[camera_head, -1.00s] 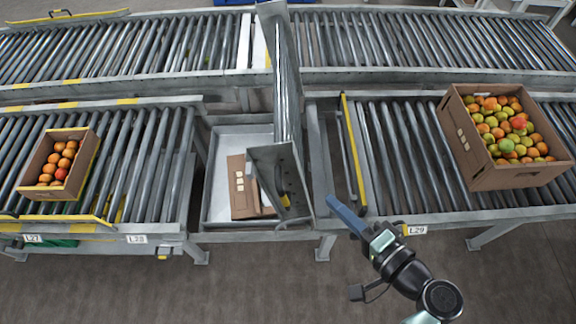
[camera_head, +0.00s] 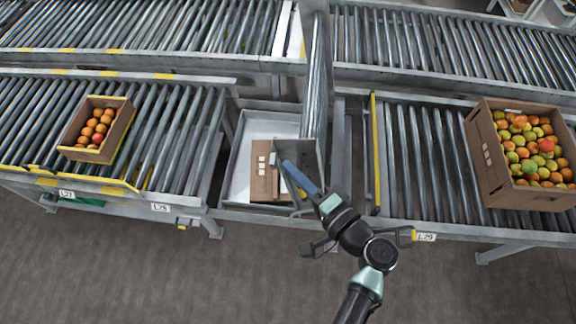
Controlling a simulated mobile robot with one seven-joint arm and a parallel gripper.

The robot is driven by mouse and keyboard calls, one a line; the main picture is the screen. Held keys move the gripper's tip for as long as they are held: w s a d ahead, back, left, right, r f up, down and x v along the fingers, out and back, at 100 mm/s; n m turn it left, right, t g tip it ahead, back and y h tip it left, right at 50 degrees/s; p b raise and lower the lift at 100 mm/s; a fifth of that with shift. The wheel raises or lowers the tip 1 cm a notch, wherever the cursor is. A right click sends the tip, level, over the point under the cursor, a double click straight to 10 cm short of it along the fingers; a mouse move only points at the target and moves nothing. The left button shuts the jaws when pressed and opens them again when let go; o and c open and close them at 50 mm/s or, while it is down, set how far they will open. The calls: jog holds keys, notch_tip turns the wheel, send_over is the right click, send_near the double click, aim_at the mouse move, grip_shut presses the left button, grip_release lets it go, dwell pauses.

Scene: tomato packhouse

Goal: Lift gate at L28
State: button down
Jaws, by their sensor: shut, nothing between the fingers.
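The gate (camera_head: 317,85) is a narrow roller section standing upright between the left conveyor, with the small L28 label (camera_head: 160,207) on its front rail, and the right conveyor. Its grey end plate (camera_head: 312,160) faces the front. A yellow part (camera_head: 300,192) shows low at the gate's front, partly covered by my gripper. My gripper (camera_head: 287,165) has long blue fingers, shut and empty, pointing up-left across the end plate in the picture. I cannot tell whether the fingertips touch the gate.
A pale tray (camera_head: 240,165) with flattened cardboard (camera_head: 263,172) lies in the gap below the gate. A box of oranges (camera_head: 74,143) stands on the left conveyor, a larger box of mixed fruit (camera_head: 486,160) on the right one. The floor in front is clear.

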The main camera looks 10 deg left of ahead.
jog(key=shift+a+f, duration=0.1)
jog(key=shift+a, duration=0.5)
jog(key=a+f+n+h, duration=0.1)
jog(key=a+f, duration=0.1)
jog(key=a, duration=0.5)
jog(key=shift+f+g+b, duration=0.3)
jog(key=shift+f, duration=0.1)
